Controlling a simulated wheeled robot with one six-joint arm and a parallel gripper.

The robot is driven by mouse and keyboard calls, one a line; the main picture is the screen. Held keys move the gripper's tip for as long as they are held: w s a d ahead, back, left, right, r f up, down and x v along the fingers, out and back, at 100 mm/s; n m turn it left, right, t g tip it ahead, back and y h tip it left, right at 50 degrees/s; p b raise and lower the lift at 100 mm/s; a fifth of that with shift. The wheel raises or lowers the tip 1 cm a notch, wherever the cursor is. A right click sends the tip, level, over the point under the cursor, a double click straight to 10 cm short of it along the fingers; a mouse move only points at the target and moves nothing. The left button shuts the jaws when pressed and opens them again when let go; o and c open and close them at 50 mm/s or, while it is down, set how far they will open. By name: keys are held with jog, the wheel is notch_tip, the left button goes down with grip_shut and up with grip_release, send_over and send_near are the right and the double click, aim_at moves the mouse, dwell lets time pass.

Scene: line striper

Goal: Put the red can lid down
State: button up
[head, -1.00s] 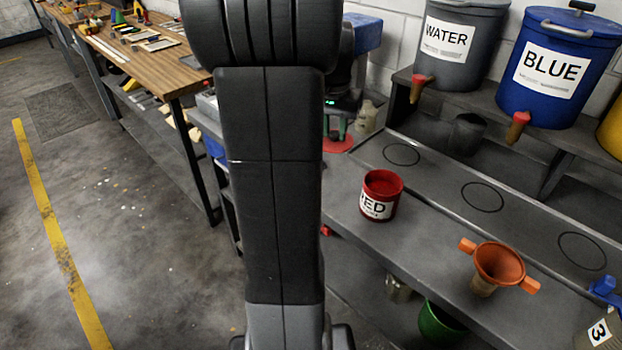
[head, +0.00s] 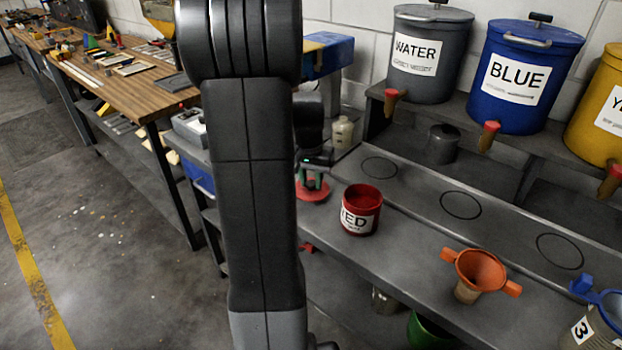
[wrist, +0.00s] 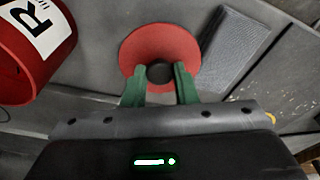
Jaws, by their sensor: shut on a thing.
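The red can lid (head: 311,192) is a flat red disc at the left end of the grey bench, left of the red can. My gripper (head: 314,178) is above it, with green fingers pointing down. In the wrist view the fingers (wrist: 160,84) are shut on the lid's dark knob, with the red lid (wrist: 134,50) beneath. Whether the lid touches the bench top or hangs just above it I cannot tell. The open red can (head: 361,210) stands upright to the right, and its labelled side (wrist: 30,40) shows at the wrist view's upper left.
An orange funnel (head: 480,270) sits in a cup at the bench's front. Black circles (head: 461,205) mark the bench's bare back strip. Water (head: 428,50) and blue (head: 524,80) containers stand on the shelf behind. A pale bottle (head: 341,132) stands behind my gripper. A ribbed grey pad (wrist: 235,45) lies beside the lid.

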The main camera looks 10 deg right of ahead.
aim_at(312, 181)
jog(key=shift+f, duration=0.3)
jog(key=o, duration=1)
jog(key=shift+r, duration=0.1)
jog(key=r, duration=0.4)
jog(key=s+r, duration=0.1)
jog(key=r, duration=0.3)
jog(key=a+r, duration=0.1)
jog(key=r, duration=0.3)
jog(key=shift+s+r, duration=0.15)
jog(key=shift+s, duration=0.15)
jog(key=f, duration=0.4)
jog(key=w+f, duration=0.1)
jog(key=f, duration=0.3)
jog(key=d+f, duration=0.1)
jog(key=f, duration=0.3)
jog(key=shift+w+f, duration=0.1)
jog(key=shift+w, duration=0.2)
jog(key=shift+w+r, duration=0.1)
jog(key=shift+r, duration=1.6)
